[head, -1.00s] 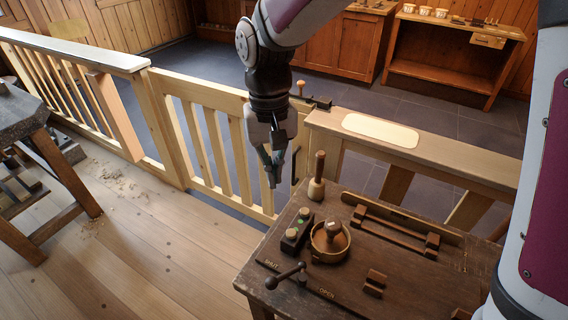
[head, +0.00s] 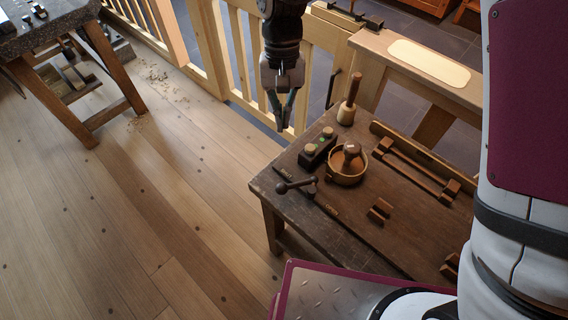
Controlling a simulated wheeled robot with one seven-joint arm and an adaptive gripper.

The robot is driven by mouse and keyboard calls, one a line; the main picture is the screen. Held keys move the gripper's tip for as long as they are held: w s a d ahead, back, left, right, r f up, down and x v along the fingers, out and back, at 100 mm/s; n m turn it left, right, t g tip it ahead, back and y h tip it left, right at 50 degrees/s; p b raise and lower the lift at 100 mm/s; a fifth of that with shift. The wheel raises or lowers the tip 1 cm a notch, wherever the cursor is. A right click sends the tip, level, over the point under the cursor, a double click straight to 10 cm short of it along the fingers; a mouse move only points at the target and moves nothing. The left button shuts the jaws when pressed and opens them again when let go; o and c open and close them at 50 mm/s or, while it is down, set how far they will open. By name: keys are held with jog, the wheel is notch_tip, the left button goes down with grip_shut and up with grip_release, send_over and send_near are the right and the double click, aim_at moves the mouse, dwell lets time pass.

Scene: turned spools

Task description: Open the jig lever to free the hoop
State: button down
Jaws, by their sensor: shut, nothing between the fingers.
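The jig stands on a dark wooden bench (head: 400,235). Its lever (head: 295,186) is a dark bar with a ball end, lying at the front left of the bench top and pointing left. Lettering by the lever is too small to read now. My gripper (head: 283,126) points down, shut and empty, above and beyond the bench's back left edge, apart from the lever.
A wooden mallet (head: 348,108) stands upright at the bench's back edge. A rail rack (head: 415,165) and a small wooden block (head: 380,210) lie to the right. A slatted gate and railing (head: 385,45) run behind. Open floor (head: 160,210) lies left of the bench.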

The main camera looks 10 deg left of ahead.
aim_at(297, 184)
jog(key=x, duration=0.9)
jog(key=s, duration=0.2)
jog(key=s+f+p, duration=0.1)
jog(key=shift+d, duration=0.35)
jog(key=shift+s+d+f, duration=0.1)
jog(key=shift+s+f, duration=0.1)
jog(key=shift+s, duration=0.3)
